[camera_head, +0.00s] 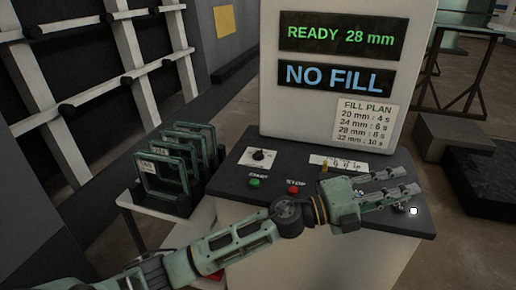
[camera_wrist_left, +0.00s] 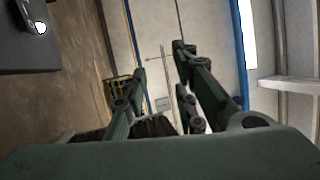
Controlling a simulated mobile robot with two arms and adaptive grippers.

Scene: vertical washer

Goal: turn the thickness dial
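A round dark dial (camera_head: 261,155) with a white mark sits on a white plate at the left of the black control panel (camera_head: 228,178). Whether it is the thickness dial cannot be read. My left gripper (camera_head: 404,181) is above the right part of the panel, well to the right of this dial and apart from it. Its fingers point right with a gap between them, and nothing is held. In the left wrist view the fingers (camera_wrist_left: 158,62) also stand apart and empty. A white label (camera_head: 338,162) is behind my left wrist; what lies beneath the wrist is hidden. My right gripper is not in view.
A green button (camera_head: 254,183) and a red stop button (camera_head: 293,190) are on the panel's front. A display (camera_head: 341,38) reads READY 28 mm; the one below (camera_head: 338,77) reads NO FILL. Framed green panes (camera_head: 166,180) stand in a rack at left.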

